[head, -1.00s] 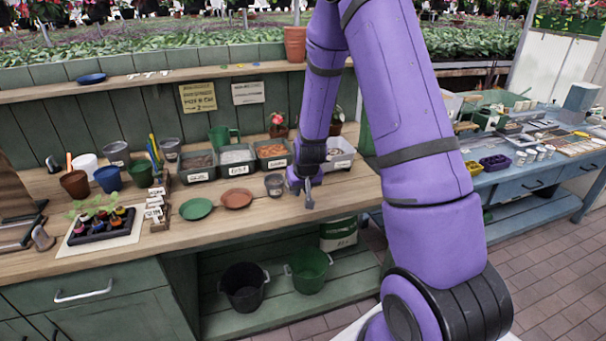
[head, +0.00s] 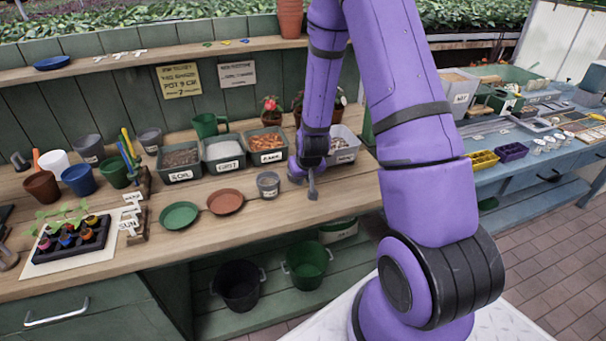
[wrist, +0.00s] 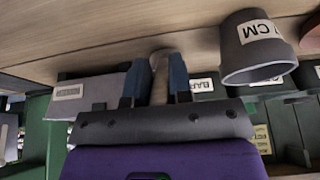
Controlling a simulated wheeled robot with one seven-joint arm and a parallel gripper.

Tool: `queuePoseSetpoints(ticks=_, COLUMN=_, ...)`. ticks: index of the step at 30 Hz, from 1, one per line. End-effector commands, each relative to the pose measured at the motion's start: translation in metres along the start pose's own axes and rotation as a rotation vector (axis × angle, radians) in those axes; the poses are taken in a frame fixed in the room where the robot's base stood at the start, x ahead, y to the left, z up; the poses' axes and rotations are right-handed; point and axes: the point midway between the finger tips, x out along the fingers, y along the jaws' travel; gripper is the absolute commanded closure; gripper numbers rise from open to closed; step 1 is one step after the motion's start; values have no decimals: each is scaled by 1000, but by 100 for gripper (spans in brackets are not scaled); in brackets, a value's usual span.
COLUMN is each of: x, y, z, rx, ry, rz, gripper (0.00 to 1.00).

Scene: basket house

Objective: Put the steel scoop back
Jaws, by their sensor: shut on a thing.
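My gripper (head: 310,176) is over the front part of the bench, just in front of the rightmost bin. It is shut on a narrow grey piece, taken as the steel scoop (head: 313,190); in the wrist view it shows between the two blue-grey fingers (wrist: 160,78). Most of the scoop is hidden, so I cannot make out its bowl. A row of labelled bins stands behind: soil (head: 181,176), grit (head: 224,166), bark (head: 268,157), and a paler bin (head: 345,157) partly behind my gripper.
A small grey pot (head: 268,185) stands close left of my gripper; it looms in the wrist view (wrist: 256,50). A terracotta saucer (head: 225,202) and green saucer (head: 179,215) lie further left. Potted plants stand behind the bins. Bare wood (head: 265,220) lies in front.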

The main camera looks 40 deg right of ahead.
Motion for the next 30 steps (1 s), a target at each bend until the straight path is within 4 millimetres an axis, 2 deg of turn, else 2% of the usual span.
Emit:
queuePoseSetpoints(ticks=12, x=4, y=0, z=2, rx=0, ry=2, rz=0, gripper=100)
queuePoseSetpoints(ticks=13, x=4, y=0, z=2, rx=0, ry=2, rz=0, gripper=78)
queuePoseSetpoints(ticks=16, x=4, y=0, z=2, rx=0, ry=2, rz=0, gripper=55)
queuePoseSetpoints(ticks=26, x=2, y=0, z=2, rx=0, ry=2, rz=0, gripper=55)
queuePoseSetpoints(ticks=30, x=-8, y=0, z=1, rx=0, ry=2, rz=0, gripper=55)
